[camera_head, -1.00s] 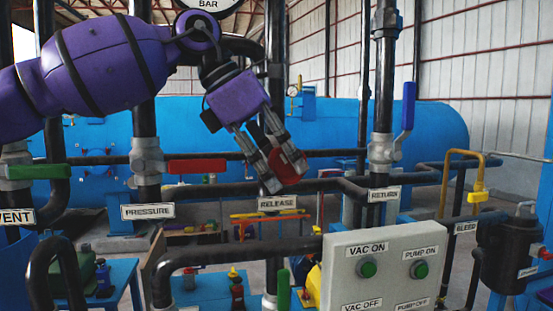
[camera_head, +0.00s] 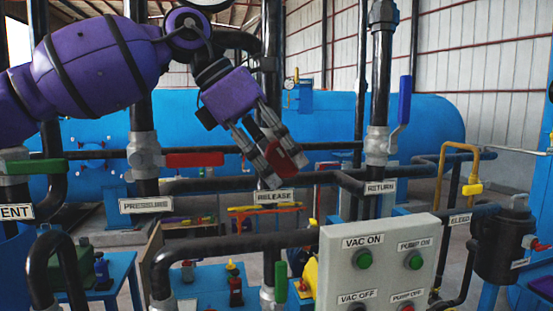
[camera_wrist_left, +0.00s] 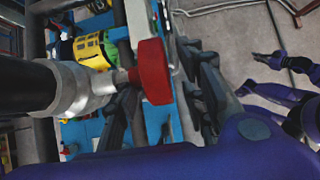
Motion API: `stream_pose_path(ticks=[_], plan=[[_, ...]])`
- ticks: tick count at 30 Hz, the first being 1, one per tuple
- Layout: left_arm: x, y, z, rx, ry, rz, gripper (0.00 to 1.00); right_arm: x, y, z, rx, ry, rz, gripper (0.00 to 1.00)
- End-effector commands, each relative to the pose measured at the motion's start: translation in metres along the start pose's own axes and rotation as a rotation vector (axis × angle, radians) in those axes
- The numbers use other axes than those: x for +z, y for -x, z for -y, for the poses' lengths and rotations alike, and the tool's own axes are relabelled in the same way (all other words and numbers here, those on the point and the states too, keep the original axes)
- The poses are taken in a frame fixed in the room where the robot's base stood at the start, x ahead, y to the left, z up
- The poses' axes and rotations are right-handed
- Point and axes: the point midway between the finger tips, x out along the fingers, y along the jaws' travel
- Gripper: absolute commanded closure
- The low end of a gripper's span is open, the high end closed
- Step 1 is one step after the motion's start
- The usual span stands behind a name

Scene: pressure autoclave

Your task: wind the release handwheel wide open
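The release handwheel (camera_head: 287,159) is red and sits just above the RELEASE label (camera_head: 274,197). In the left wrist view, the red wheel (camera_wrist_left: 151,71) shows nearly edge-on, on a short stem from a silver valve body (camera_wrist_left: 85,88). My left gripper (camera_head: 272,158) reaches down from the upper left with its fingers on either side of the wheel. In the wrist view, the fingers (camera_wrist_left: 162,100) are spread, with a gap showing between the wheel and the right finger. Contact on the other side is unclear. My right gripper (camera_wrist_left: 268,60) shows small at the right of the wrist view.
A red lever (camera_head: 194,160) on the PRESSURE pipe lies left of the wheel. A blue lever (camera_head: 404,100) stands upright on the RETURN pipe to the right. A grey button box (camera_head: 381,262) and a black pipe (camera_head: 230,246) lie below and in front.

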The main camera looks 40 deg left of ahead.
Motion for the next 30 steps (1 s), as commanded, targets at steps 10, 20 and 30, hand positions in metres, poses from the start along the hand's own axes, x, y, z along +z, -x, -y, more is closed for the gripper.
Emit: stream_pose_path(ticks=[10,20,30], plan=[[0.002,0.036,0.000,0.003,0.000,0.005,0.62,0.000,0.001,0.001,-0.002,0.000,0.000,1.00],[0.000,0.102,0.000,0.002,0.001,0.001,0.62,0.000,0.000,0.001,-0.002,0.002,-0.001,1.00],[0.000,0.120,0.000,0.000,-0.001,0.000,0.62,0.000,0.000,0.001,-0.002,0.002,-0.001,1.00]])
